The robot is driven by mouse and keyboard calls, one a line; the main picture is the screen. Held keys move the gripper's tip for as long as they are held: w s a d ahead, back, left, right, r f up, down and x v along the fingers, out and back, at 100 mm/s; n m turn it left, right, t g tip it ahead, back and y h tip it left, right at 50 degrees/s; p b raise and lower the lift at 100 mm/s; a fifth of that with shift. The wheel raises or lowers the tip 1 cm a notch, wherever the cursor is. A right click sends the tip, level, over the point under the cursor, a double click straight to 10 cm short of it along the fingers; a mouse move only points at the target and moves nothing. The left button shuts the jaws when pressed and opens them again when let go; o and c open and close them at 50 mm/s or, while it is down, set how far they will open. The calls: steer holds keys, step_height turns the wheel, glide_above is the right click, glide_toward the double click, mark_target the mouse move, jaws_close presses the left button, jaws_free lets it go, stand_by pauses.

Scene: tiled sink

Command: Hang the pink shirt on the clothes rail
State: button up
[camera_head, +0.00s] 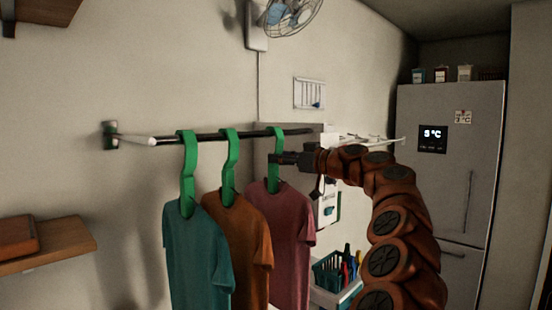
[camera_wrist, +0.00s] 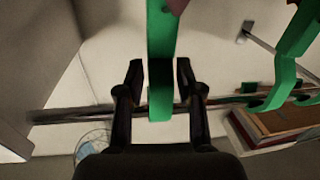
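The pink shirt (camera_head: 291,235) hangs from a green hanger (camera_head: 275,150), rightmost of three shirts in the head view. The hanger's hook is at the dark clothes rail (camera_head: 210,136) and appears to be over it. My gripper (camera_head: 277,158) is at this hanger, just below the rail. In the wrist view my gripper's fingers (camera_wrist: 160,75) stand on either side of the green hanger (camera_wrist: 160,45), with narrow gaps showing, so they look open around it. The rail (camera_wrist: 80,115) passes behind the fingers. The shirt's cloth is mostly out of the wrist view.
An orange shirt (camera_head: 250,240) and a teal shirt (camera_head: 195,255) hang on green hangers to the left, close by. A wall fan (camera_head: 290,15) is above. A basket (camera_head: 335,272) stands below right, a fridge (camera_head: 450,150) at right, and a wooden shelf (camera_head: 60,245) at left.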

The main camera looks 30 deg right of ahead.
steer(key=v, duration=1)
